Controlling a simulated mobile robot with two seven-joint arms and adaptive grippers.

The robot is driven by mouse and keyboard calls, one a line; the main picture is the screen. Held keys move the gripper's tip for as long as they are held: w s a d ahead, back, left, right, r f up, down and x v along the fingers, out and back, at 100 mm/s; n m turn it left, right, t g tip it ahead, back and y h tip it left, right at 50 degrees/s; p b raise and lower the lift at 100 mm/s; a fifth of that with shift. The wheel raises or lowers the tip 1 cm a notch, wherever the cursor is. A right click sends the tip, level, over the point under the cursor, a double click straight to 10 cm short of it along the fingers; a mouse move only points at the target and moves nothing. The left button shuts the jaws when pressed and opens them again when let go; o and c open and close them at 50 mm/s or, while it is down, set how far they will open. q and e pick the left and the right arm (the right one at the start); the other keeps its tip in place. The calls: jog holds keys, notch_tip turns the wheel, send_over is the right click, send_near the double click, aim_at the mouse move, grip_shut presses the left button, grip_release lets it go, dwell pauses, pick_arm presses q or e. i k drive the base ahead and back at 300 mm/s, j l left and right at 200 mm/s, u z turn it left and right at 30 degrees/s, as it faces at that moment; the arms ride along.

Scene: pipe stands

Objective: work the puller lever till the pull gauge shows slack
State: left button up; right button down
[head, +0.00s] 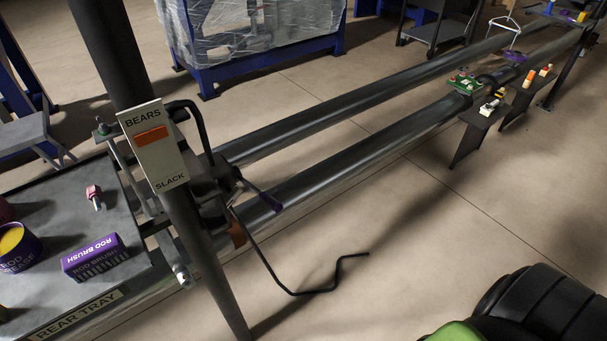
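The pull gauge (163,164) is a pale plate on the slanted dark post, marked BEARS at the top and SLACK at the bottom. Its orange marker (151,136) sits near the BEARS end. Behind the post is a dark puller mechanism (207,187), partly hidden by the post and plate. A short lever with a purple grip (262,197) sticks out of it to the right. A black bent bar (200,125) rises over it. I cannot tell for certain which one is the puller lever. Neither of my grippers shows.
A grey rear tray (75,215) at left holds a purple rod brush box (95,257), a tub (15,247) and a small pink-topped item (95,196). A thin cranked black rod (305,292) reaches over the floor. Two long pipes (350,165) run to the upper right.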

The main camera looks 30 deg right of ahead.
aim_at(267, 199)
jog(key=z, duration=0.55)
jog(key=i+j, duration=0.15)
jog(key=j, duration=0.25)
jog(key=i+j+z, duration=0.15)
jog(key=j, duration=0.3)
jog(key=i+j, duration=0.1)
jog(key=j, duration=0.3)
jog(key=z, duration=0.05)
